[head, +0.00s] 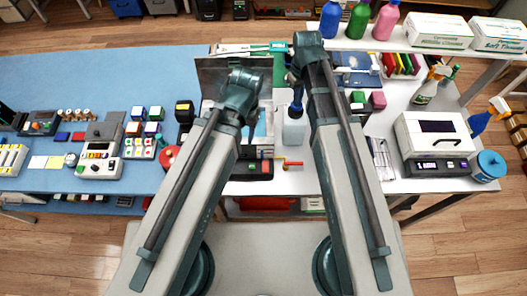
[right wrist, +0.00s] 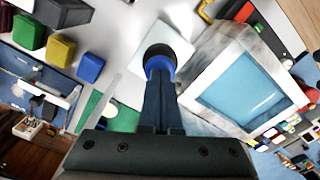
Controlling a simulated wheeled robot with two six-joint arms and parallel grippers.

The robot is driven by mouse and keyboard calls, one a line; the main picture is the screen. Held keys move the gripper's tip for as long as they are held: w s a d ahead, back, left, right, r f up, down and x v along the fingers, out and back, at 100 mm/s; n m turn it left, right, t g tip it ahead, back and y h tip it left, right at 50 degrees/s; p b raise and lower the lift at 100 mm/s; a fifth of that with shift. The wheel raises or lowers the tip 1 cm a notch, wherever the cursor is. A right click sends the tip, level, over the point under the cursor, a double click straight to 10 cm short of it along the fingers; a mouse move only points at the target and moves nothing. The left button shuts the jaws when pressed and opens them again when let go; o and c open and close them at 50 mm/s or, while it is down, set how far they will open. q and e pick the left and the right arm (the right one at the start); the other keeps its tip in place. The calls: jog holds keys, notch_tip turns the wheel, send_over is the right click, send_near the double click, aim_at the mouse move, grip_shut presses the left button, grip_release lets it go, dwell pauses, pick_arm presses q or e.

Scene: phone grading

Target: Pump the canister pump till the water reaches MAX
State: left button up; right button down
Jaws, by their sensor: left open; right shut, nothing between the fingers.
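The canister (head: 293,131) is a white, square-shouldered bottle near the front middle of the table. In the right wrist view, its white top (right wrist: 181,42) surrounds a dark round pump head (right wrist: 160,53) with a blue collar. My right gripper (right wrist: 160,76) is shut and empty, its fingertips over the pump head; I cannot tell if they touch it. It also shows above the canister in the head view (head: 297,96). My left gripper (head: 249,142) is left of the canister, open, partly hidden by its arm. I cannot make out a MAX mark or the water level.
A pale-framed box with a blue face (right wrist: 240,95) stands close beside the canister. A red-handled crank (head: 291,164) lies in front. A blue mat (head: 60,90) covers the left table.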

jog(key=shift+f+b, duration=0.3)
jog(key=shift+f, duration=0.1)
jog(key=shift+r, duration=0.1)
notch_tip(320, 180, up, 8)
jog(key=p, duration=0.8)
jog(key=shift+f, duration=0.2)
dwell(0.8)
jog(key=shift+s+f, duration=0.1)
jog(key=shift+f, duration=0.05)
jog(key=s+a+f+m+b, duration=0.1)
jog(key=s+a+f+b, duration=0.1)
jog(key=s+f+b, duration=0.3)
jog(key=s+a+f+m+h+b, duration=0.1)
jog(key=s+a+f+b, duration=0.2)
jog(key=s, duration=0.5)
jog(key=shift+s+a+f+b, duration=0.25)
jog(key=shift+s+f+b, duration=0.1)
jog(key=shift+f+b, duration=0.65)
